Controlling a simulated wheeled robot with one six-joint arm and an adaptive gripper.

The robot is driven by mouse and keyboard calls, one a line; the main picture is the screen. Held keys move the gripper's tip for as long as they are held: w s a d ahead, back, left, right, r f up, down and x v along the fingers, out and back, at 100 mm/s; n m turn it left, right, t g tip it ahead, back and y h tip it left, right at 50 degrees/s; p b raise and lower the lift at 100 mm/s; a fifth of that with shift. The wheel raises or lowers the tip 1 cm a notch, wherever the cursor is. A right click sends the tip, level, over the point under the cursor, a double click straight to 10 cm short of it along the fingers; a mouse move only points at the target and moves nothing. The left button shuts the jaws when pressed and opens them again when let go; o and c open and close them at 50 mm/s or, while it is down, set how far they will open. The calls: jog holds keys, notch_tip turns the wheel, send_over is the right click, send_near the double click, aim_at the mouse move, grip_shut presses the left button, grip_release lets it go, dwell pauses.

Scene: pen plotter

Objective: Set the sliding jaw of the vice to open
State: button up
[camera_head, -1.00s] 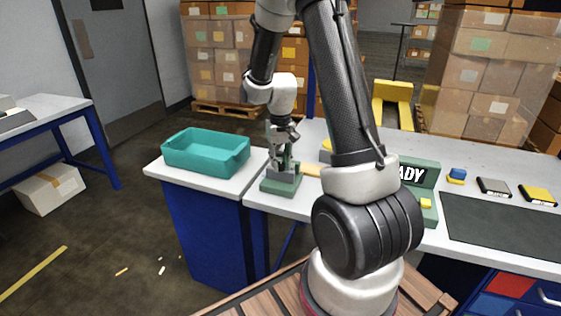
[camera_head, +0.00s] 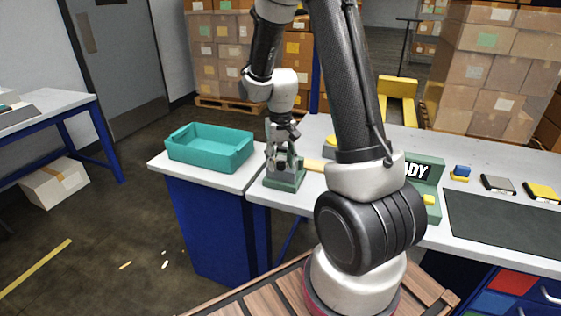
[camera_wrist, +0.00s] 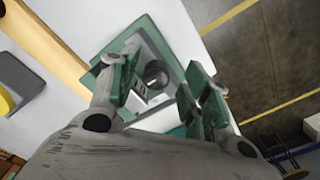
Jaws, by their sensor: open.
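The vice (camera_head: 285,180) has a green base and stands at the front left corner of the white bench. My gripper (camera_head: 284,162) is right at the top of the vice and covers much of it. In the wrist view, my gripper (camera_wrist: 157,90) is open, its two fingers spread on either side of the vice's middle. Part of the vice's green base (camera_wrist: 147,27) shows beyond the fingers. A dark round part (camera_wrist: 155,73) of the vice shows between them. I cannot tell how far the sliding jaw stands from the fixed one, or whether the fingers touch it.
A teal bin (camera_head: 208,148) stands on the blue-sided cabinet left of the vice. A wooden strip (camera_wrist: 50,40) lies beside the vice. A green sign block (camera_head: 424,175), a dark mat (camera_head: 500,225) and small blocks are farther right.

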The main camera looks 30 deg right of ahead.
aim_at(281, 164)
notch_tip(281, 164, up, 12)
jog(key=shift+f, duration=0.2)
dwell(0.5)
jog(key=s+a+r+n+t, duration=0.1)
jog(key=s+r, duration=0.4)
jog(key=s, duration=0.6)
jog(key=s+a+r+n+t, duration=0.1)
jog(key=s+r+t, duration=0.2)
jog(key=s+r, duration=0.3)
jog(key=shift+s+a+n, duration=0.3)
jog(key=shift+s+a, duration=0.1)
jog(key=shift+s, duration=2)
